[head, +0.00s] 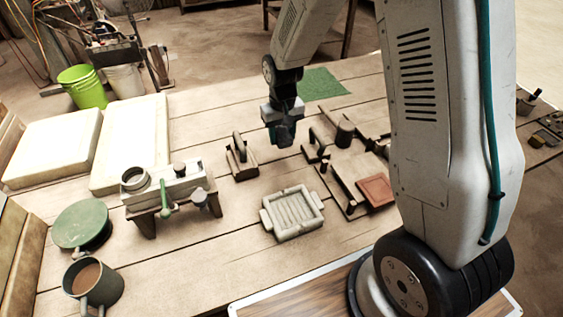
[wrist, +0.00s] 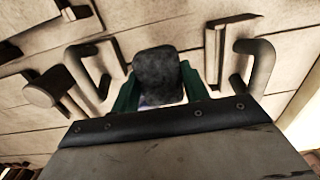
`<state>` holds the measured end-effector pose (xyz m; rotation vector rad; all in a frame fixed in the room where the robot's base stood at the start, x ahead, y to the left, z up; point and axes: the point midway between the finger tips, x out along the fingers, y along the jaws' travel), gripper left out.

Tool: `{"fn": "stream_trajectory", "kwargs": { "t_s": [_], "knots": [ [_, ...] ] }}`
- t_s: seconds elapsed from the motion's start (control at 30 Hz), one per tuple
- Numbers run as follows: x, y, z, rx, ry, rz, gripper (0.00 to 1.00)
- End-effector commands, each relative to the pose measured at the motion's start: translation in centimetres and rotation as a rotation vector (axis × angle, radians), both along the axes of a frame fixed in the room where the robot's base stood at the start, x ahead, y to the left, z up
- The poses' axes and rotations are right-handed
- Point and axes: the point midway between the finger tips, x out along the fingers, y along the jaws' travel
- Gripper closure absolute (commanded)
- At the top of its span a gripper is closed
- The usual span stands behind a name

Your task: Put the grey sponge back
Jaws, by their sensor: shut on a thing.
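My gripper (head: 282,133) is in the air above the plank table, toward the back middle in the head view. Its green fingers are shut on the grey sponge (wrist: 158,75), a dark, rough, rounded block in the wrist view. In the head view the sponge is small, dark and hard to tell from the fingers. My gripper appears above and between two dark handled tools, the left one (head: 240,158) and the right one (head: 316,144); both handles also show in the wrist view, on either side of the sponge.
A pale ribbed tray (head: 292,214) lies at front middle. Right of it are a wooden frame and a red tile (head: 375,191). A dark cylinder (head: 345,133) stands behind. A green mat (head: 322,84) lies at the back. A press-like stand (head: 165,190), a green disc and a mug fill the left.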

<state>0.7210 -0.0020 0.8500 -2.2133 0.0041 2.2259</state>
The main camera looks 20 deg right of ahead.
Motion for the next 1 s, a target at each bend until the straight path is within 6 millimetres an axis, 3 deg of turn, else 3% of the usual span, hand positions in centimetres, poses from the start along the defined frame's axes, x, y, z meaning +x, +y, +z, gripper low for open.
{"fn": "stream_trajectory", "kwargs": {
  "t_s": [0.2,0.47,0.67,1.0],
  "knots": [
    [-0.1,0.3,-4.1,0.000,0.006,0.003,0.73],
    [0.0,0.3,-6.3,0.000,0.003,0.003,0.73],
    [-0.1,0.3,-9.2,0.000,0.004,0.003,0.73],
    [0.0,0.2,-9.6,0.000,0.002,0.003,0.73]
  ]
}}
